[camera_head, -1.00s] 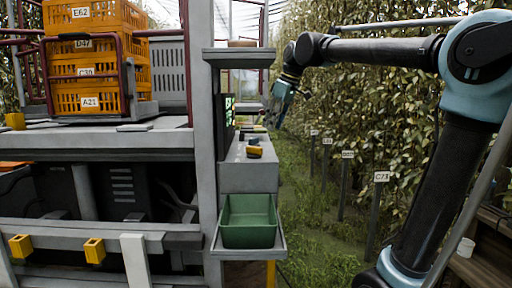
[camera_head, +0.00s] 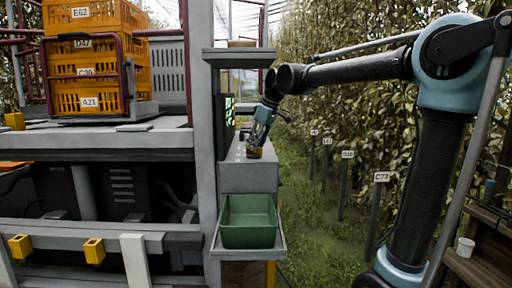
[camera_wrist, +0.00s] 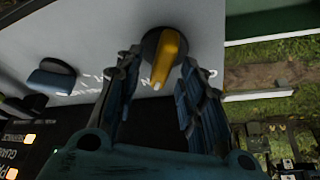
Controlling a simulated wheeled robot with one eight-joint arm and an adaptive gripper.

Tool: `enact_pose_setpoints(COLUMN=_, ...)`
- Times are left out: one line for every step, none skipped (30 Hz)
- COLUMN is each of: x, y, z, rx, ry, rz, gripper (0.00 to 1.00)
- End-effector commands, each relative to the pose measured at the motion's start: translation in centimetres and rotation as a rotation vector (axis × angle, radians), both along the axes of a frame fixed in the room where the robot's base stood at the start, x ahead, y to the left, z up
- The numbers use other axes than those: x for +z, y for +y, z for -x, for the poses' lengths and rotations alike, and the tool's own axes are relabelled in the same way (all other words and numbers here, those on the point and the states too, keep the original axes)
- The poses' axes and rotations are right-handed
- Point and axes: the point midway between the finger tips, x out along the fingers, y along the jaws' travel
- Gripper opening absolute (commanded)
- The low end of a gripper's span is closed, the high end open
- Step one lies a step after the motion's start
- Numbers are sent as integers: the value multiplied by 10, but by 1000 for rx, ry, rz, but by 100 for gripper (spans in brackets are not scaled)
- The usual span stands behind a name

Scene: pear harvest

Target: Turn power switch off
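A yellow switch handle (camera_wrist: 168,58) on a dark round base stands on the grey panel (camera_wrist: 100,25) in the wrist view. I take it to be the power switch; the lettering beside it is partly hidden by my fingers. My gripper (camera_wrist: 157,85) is open, with one finger on each side of the yellow handle's near end, and I see gaps between handle and fingers. In the head view my gripper (camera_head: 255,152) points down over the grey console (camera_head: 250,178) and largely hides the yellow switch.
A dark blue-grey knob (camera_wrist: 52,77) sits left of the switch on the panel. A black panel with lit labels (camera_wrist: 22,145) lies lower left. A green bin (camera_head: 249,222) stands below the console, and a shelf (camera_head: 238,57) hangs above. Plants and grass are to the right.

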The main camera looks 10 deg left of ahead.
Motion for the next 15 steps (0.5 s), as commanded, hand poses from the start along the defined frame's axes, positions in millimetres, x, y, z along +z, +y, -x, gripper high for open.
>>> enact_pose_setpoints(x=-4, y=2, z=0, rx=0, ry=0, rz=0, gripper=37)
enact_pose_setpoints(x=-6, y=3, z=-1, rx=0, ry=0, rz=0, gripper=37)
enact_pose_setpoints(x=-8, y=3, z=-1, rx=0, ry=0, rz=0, gripper=37)
enact_pose_setpoints(x=-9, y=4, z=-1, rx=0, ry=0, rz=0, gripper=37)
enact_pose_setpoints(x=-10, y=4, z=-1, rx=0, ry=0, rz=0, gripper=37)
enact_pose_setpoints(x=-10, y=4, z=-1, rx=0, ry=0, rz=0, gripper=37)
enact_pose_setpoints(x=-11, y=4, z=-1, rx=0, ry=0, rz=0, gripper=37)
enact_pose_setpoints(x=-11, y=4, z=-1, rx=0, ry=0, rz=0, gripper=37)
enact_pose_setpoints(x=-11, y=4, z=-1, rx=0, ry=0, rz=0, gripper=37)
enact_pose_setpoints(x=-11, y=4, z=-1, rx=0, ry=0, rz=0, gripper=37)
enact_pose_setpoints(x=-11, y=4, z=-1, rx=0, ry=0, rz=0, gripper=37)
enact_pose_setpoints(x=-11, y=4, z=-1, rx=0, ry=0, rz=0, gripper=37)
enact_pose_setpoints(x=-11, y=4, z=-1, rx=0, ry=0, rz=0, gripper=37)
enact_pose_setpoints(x=-11, y=4, z=-1, rx=0, ry=0, rz=0, gripper=34)
enact_pose_setpoints(x=-11, y=4, z=-1, rx=0, ry=0, rz=0, gripper=25)
